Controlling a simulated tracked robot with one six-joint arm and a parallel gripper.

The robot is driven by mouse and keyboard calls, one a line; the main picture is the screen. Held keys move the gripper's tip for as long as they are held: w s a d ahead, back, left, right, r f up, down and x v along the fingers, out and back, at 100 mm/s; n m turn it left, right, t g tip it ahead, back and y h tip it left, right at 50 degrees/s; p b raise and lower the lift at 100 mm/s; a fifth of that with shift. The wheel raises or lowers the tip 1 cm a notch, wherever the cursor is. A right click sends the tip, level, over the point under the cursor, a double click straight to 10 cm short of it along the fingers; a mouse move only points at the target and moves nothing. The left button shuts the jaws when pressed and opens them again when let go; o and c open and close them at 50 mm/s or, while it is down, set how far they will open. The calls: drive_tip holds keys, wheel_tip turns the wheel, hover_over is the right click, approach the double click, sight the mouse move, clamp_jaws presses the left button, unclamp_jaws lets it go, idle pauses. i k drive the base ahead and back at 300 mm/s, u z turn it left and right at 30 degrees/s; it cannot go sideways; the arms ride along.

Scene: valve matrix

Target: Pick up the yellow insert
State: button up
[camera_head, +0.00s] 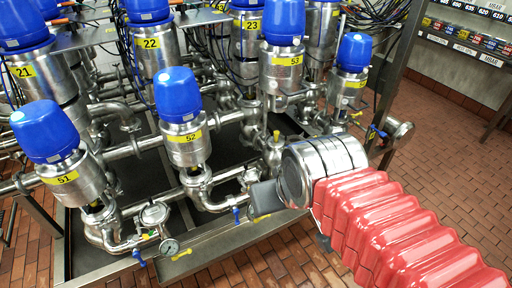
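I cannot tell for sure which thing is the yellow insert. A small upright yellow piece (276,135) shows among the pipes, above and left of my arm's silver end. Another small yellow bit (147,236) shows at the pipework near the gauge, and a yellow mark (181,255) is on the frame's front edge. My gripper (263,199) is a grey block at the left of the silver wrist, over the front edge of the frame. It is apart from the yellow piece in the picture. Its fingers are mostly hidden, so I cannot see whether it is open or shut.
Steel valves with blue caps and yellow number labels stand in rows, such as valve 52 (187,145), valve 51 (72,180) and valve 53 (283,75). Pipes and a round gauge (169,247) crowd the frame's front. The brick floor (440,150) is open at the right.

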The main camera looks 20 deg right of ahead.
sight(276, 142)
drive_tip(key=u, duration=0.2)
drive_tip(key=i, duration=1)
drive_tip(key=u, duration=0.1)
